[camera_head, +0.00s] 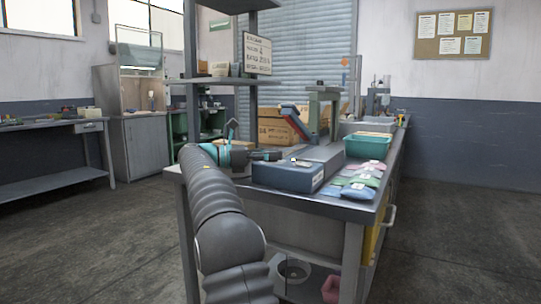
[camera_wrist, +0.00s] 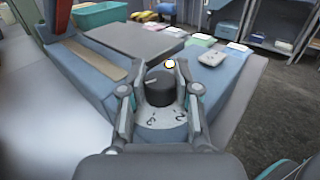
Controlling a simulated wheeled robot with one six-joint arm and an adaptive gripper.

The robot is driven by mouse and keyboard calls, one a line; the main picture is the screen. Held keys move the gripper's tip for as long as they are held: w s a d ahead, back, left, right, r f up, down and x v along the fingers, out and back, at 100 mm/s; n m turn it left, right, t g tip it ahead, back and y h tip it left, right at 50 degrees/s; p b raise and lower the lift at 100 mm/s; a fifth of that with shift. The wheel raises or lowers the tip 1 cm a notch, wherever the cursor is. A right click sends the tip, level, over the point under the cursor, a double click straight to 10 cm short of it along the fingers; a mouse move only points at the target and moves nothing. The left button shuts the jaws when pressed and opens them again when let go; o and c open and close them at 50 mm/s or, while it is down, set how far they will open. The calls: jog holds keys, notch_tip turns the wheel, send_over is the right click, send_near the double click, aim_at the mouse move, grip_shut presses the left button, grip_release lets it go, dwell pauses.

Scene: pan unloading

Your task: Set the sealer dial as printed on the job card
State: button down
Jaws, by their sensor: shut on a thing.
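The sealer is a blue-grey box (camera_head: 285,178) on the front of the workbench, also seen in the wrist view (camera_wrist: 88,72). Its round black dial (camera_wrist: 159,88) sits on a pale scale plate (camera_wrist: 163,135). A pale mark on the dial points to the left. A few scale digits show below the dial; the rest are hidden. My gripper (camera_wrist: 159,78) is shut on the dial, one finger on each side. It shows in the head view (camera_head: 268,155) at the sealer's far-left top. A white card (camera_head: 257,54) hangs on the shelf; its print is too small to read surely.
A small light (camera_wrist: 170,63) glows just behind the dial. Pastel bags (camera_head: 358,182) lie right of the sealer, with a teal bin (camera_head: 368,146) behind them. The floor right of the bench is clear.

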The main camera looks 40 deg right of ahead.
jog(key=shift+s, duration=0.1)
jog(key=c, duration=0.8)
grip_release()
jog(key=shift+d, duration=0.2)
jog(key=shift+a, duration=0.1)
jog(key=shift+a, duration=0.1)
jog(key=v, duration=1.2)
